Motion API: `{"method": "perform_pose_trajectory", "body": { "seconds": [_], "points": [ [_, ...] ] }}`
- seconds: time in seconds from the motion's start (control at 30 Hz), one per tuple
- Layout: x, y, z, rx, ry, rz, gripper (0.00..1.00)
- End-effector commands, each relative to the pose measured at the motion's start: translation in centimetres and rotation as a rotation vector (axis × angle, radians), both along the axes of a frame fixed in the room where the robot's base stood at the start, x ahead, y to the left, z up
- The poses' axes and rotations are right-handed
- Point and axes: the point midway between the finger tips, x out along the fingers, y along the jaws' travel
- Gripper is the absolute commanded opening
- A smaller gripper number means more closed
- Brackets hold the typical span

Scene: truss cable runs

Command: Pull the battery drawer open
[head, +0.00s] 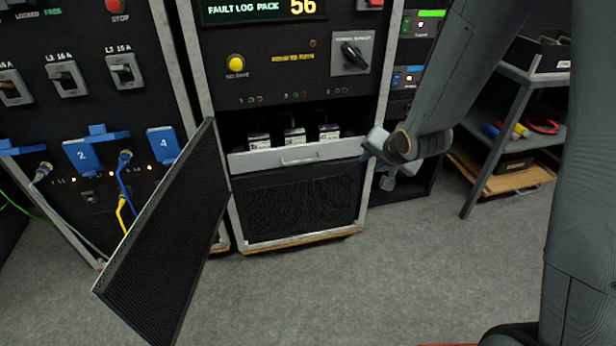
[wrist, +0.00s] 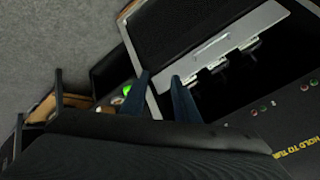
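The battery drawer (head: 246,160) has a light grey front with a bar handle (head: 300,160) in its middle, low in the tall black cabinet. Several dark batteries with white labels, one of them here (head: 294,138), show above the drawer front. How far the drawer is out is hard to tell. My gripper (head: 376,152) is just right of the drawer's right end, apart from the handle. The wrist view shows its two blue-grey fingers (wrist: 160,76) spread with nothing between them, and the drawer front (wrist: 262,22) and handle (wrist: 211,43) beyond them.
A black mesh door panel (head: 165,235) stands swung out at the left of the drawer bay. A dark mesh panel (head: 298,202) lies below the drawer. A shelf rack (head: 510,100) stands at the right. Grey carpet (head: 330,285) in front of the cabinet is clear.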

Motion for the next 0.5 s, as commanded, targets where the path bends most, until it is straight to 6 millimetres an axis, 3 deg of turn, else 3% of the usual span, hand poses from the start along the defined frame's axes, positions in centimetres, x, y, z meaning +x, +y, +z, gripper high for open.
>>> {"method": "perform_pose_trajectory", "body": {
  "seconds": [0.03,0.2,0.3,0.5],
  "points": [
    [2.0,1.2,-2.9,0.07,-0.038,-0.014,0.28],
    [6.8,5.7,-7.3,0.365,-0.154,-0.049,0.28],
    [8.5,8.2,-9.5,0.55,-0.189,-0.053,0.28],
    [9.8,11.7,-12.1,0.848,-0.197,-0.045,0.28]
  ]
}}
